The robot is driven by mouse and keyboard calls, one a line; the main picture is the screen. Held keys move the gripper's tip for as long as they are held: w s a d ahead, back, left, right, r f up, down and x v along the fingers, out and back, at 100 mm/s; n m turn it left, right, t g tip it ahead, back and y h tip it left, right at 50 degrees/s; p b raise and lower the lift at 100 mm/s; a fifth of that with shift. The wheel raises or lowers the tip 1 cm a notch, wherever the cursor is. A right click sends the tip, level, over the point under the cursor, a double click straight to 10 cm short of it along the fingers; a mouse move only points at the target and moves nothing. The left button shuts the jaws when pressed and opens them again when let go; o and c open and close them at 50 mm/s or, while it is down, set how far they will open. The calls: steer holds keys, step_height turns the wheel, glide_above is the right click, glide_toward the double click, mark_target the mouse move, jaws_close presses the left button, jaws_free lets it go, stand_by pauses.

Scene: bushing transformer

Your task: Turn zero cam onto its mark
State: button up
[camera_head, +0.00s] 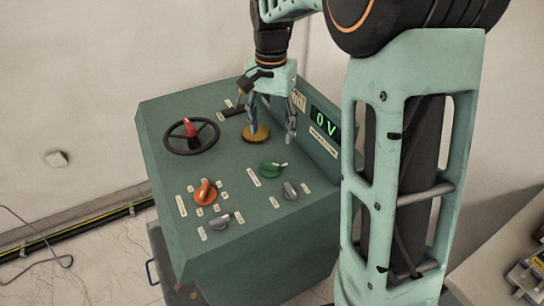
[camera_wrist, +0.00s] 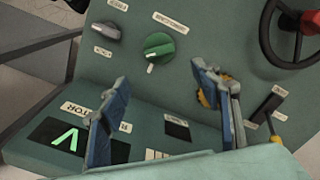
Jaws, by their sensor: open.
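A round brass-coloured disc (camera_head: 256,133) lies on the sloping green console top. It looks like the zero cam, but no label or mark on it can be read. My gripper (camera_head: 272,122) points down over the console, its fingers apart and empty. One finger is above or beside the disc; contact cannot be told. In the wrist view the open fingers of my gripper (camera_wrist: 160,78) show over the panel. Only a small edge of the brass disc (camera_wrist: 203,98) shows there, the rest hidden behind the right finger.
The console also has a black handwheel (camera_head: 191,136) with a red knob, an orange knob (camera_head: 206,192), a green knob (camera_head: 273,169), and two grey knobs (camera_head: 291,190) (camera_head: 220,220). A black slot (camera_wrist: 265,108) lies near the disc.

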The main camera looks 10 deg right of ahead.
mark_target(270, 167)
step_height(270, 167, down, 11)
steer(key=shift+r, duration=0.15)
stand_by(0.4)
steer(key=c, duration=1.2)
